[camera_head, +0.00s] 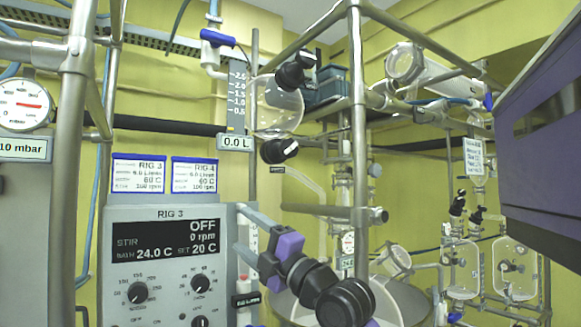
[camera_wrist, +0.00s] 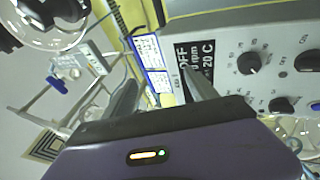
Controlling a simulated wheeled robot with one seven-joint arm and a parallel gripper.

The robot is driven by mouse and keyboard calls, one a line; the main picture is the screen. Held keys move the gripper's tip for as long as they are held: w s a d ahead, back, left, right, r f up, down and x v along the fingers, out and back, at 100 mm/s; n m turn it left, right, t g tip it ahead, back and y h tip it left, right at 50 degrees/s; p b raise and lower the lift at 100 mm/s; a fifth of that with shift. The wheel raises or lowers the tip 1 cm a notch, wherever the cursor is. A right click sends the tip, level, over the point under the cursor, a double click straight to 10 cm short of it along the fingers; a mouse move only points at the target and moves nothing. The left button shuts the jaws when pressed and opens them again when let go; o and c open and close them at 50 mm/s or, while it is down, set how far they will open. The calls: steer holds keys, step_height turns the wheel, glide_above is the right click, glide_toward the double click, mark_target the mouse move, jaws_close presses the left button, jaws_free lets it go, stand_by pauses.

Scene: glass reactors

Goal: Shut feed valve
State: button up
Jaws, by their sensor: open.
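A glass vessel (camera_head: 277,108) hangs above the RIG 3 control box in the head view, with a black-handled valve (camera_head: 292,72) at its top right. Another black-handled valve (camera_head: 278,150) sits under it, with a small tag too small to read. I cannot tell which valve is the feed valve. My gripper (camera_head: 242,233) is open and empty, in front of the control box's right edge, below and apart from both valves. In the wrist view my gripper's fingers (camera_wrist: 158,88) stand apart with nothing between them. Rounded glass and a dark fitting (camera_wrist: 66,10) show at its upper left.
The RIG 3 control box (camera_head: 128,216) reads OFF, 0 rpm. A blue-handled valve (camera_head: 217,38) is on the pipe at the top. A metal post (camera_head: 359,150) and crossbars stand right of the vessel. A large glass vessel (camera_head: 405,300) lies behind my wrist.

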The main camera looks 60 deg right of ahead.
steer(key=s+d+r+n+g+p, duration=0.1)
steer(key=s+d+r+n, duration=0.1)
steer(key=r+n, duration=0.3)
steer(key=s+d+r+n+g, duration=0.1)
steer(key=s+d+r+n, duration=0.15)
steer(key=r, duration=0.45)
steer(key=n+g+h+p, duration=0.1)
steer(key=n+g+h, duration=0.3)
steer(key=n, duration=0.1)
glide_toward(291, 148)
steer(key=x, duration=0.3)
steer(key=shift+p+x, duration=1.1)
steer(key=shift+x, duration=2.55)
steer(key=c, duration=1.4)
steer(key=shift+g+h, duration=0.3)
